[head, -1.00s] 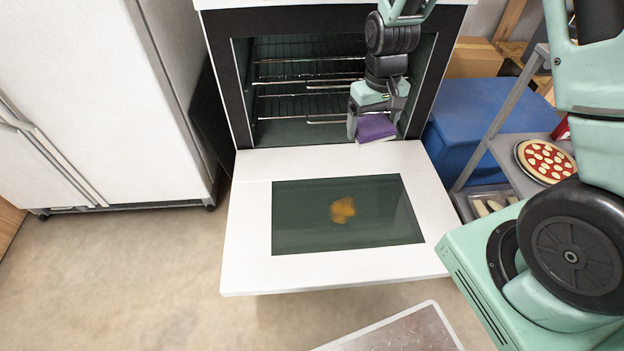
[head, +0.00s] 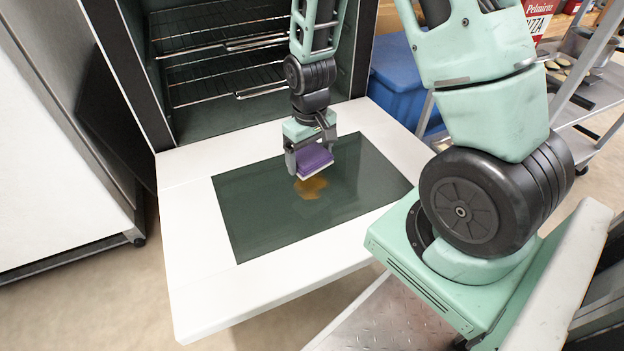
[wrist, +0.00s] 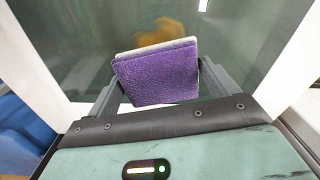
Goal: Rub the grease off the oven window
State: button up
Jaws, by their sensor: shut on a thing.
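The oven door (head: 200,290) is folded down flat, with its dark window (head: 260,225) facing up. An orange-brown grease patch (head: 312,188) lies on the window; in the wrist view the grease (wrist: 168,38) is partly hidden behind the sponge. My gripper (head: 312,158) is shut on a purple sponge (head: 314,159) with a pale layer. It holds the sponge over the back edge of the grease. The sponge (wrist: 157,75) also shows between the fingers in the wrist view. I cannot tell whether it touches the glass.
The open oven cavity with wire racks (head: 225,60) is behind the door. A white fridge (head: 50,150) stands at the left. A blue bin (head: 400,75) and a metal shelf cart (head: 585,110) stand at the right.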

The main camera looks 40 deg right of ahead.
aim_at(313, 185)
jog(key=shift+s+d+f+b, duration=0.15)
jog(key=shift+f+b, duration=0.4)
jog(key=shift+f, duration=0.6)
notch_tip(313, 185, down, 3)
jog(key=b, duration=0.3)
jog(key=shift+s+r, duration=0.1)
jog(key=shift+r, duration=0.15)
jog(key=shift+f, duration=0.2)
jog(key=shift+f, duration=0.6)
jog(key=shift+f+p, duration=1)
jog(key=shift+p, duration=0.2)
dwell(3.0)
